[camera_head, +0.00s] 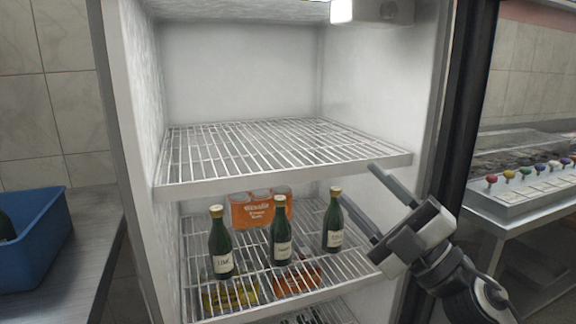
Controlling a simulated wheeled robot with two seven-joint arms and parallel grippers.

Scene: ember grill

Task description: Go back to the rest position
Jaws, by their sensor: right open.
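My right gripper (359,192) is open and empty at the right front of the open fridge, its fingers pointing in towards the shelves. One finger lies in front of the upper shelf's front edge and the other is near the right-hand green bottle (334,222). I cannot tell whether that finger touches the bottle. My left gripper does not show.
The upper wire shelf (260,150) is bare. The lower shelf holds two more green bottles (220,250) (281,246) and an orange pack (252,211). A blue crate (35,245) stands on the left counter. The fridge door frame (470,90) is at right, before a grill counter (530,185).

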